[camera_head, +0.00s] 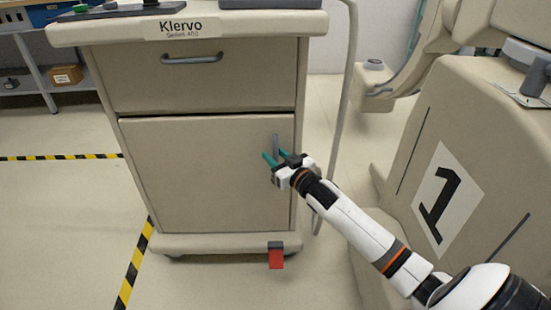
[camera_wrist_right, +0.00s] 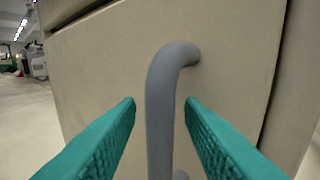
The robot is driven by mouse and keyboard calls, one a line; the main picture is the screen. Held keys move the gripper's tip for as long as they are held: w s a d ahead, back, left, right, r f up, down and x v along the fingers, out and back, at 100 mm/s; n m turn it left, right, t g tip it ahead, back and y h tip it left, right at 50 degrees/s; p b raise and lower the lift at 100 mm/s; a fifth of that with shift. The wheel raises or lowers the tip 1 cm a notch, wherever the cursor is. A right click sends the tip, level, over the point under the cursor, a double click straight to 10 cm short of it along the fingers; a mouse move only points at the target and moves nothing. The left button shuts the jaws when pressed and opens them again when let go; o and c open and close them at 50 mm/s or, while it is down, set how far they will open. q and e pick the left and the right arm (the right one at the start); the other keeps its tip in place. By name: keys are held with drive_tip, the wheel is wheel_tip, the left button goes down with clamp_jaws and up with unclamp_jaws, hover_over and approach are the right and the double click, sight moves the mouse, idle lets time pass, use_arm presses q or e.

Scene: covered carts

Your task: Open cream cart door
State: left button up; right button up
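The cream cart (camera_head: 208,128) stands in front of me in the head view, with a drawer above and a door (camera_head: 200,180) below. The door looks shut. A grey vertical bar handle (camera_head: 276,145) sits near the door's right edge. My right gripper (camera_head: 276,159) is at this handle with its teal fingers apart. In the right wrist view the handle (camera_wrist_right: 161,110) stands between the two fingers of the gripper (camera_wrist_right: 160,125), with a gap on either side. The lower part of the handle is partly hidden in the head view. My left gripper is not in view.
A red pedal (camera_head: 276,259) sticks out at the cart's base. A large cream machine (camera_head: 470,140) marked 1 stands close on the right, beside my right arm. Yellow-black floor tape (camera_head: 135,265) runs left of the cart. The floor at front left (camera_head: 60,230) is clear.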

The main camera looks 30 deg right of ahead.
clamp_jaws()
idle(0.3)
